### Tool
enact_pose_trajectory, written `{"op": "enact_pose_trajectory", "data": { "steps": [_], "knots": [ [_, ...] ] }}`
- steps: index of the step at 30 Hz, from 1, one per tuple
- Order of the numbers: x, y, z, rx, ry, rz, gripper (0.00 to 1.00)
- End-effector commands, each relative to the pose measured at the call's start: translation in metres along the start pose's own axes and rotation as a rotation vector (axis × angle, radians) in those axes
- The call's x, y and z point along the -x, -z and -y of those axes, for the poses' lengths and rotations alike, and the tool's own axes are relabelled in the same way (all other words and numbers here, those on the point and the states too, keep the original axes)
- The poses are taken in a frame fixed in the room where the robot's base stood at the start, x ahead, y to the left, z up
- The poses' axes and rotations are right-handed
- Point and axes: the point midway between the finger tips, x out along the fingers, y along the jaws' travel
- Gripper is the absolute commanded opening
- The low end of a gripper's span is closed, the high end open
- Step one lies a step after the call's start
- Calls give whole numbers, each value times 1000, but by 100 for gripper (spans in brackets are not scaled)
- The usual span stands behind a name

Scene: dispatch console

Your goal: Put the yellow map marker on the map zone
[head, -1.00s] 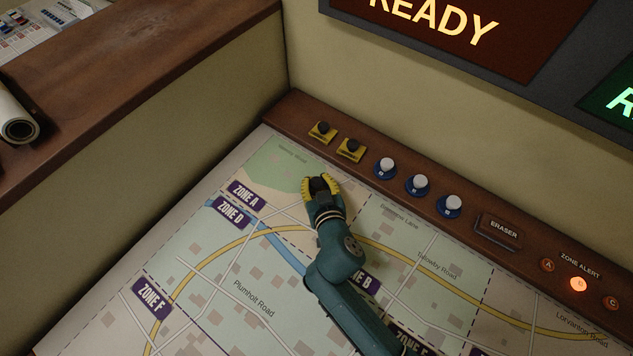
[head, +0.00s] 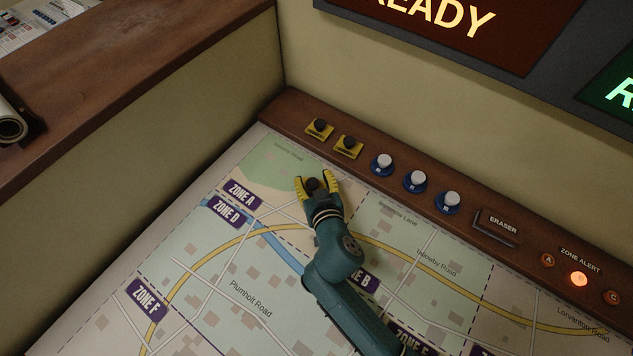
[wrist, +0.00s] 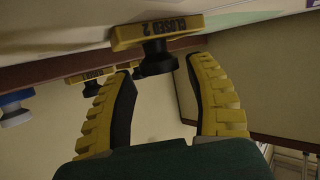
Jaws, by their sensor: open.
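A yellow map marker (wrist: 158,35) with a black knob lies on the map surface, seen large at the top of the wrist view. In the head view its black knob (head: 313,185) shows between my fingers, and its yellow base is mostly hidden. The spot is on the map zone (head: 283,212) near the ZONE A label (head: 242,194), by the green patch. My gripper (head: 316,178) is open, with one yellow finger on each side of the knob. In the wrist view the fingertips (wrist: 163,70) are spread apart, with a gap beside the knob.
Two more yellow markers (head: 319,128) (head: 347,146) stand on the wooden ledge, beside several blue markers with white knobs (head: 415,180) and an eraser (head: 501,227). The middle zone alert light (head: 579,279) glows.

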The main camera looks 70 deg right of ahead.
Motion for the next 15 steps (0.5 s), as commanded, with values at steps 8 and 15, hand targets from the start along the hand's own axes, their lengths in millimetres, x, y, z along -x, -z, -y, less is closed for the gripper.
{"op": "enact_pose_trajectory", "data": {
  "steps": [8, 15],
  "knots": [
    [40, -9, -1, 16, 2, 37, 55],
    [100, -3, 0, 14, 2, 29, 55]
  ]
}}
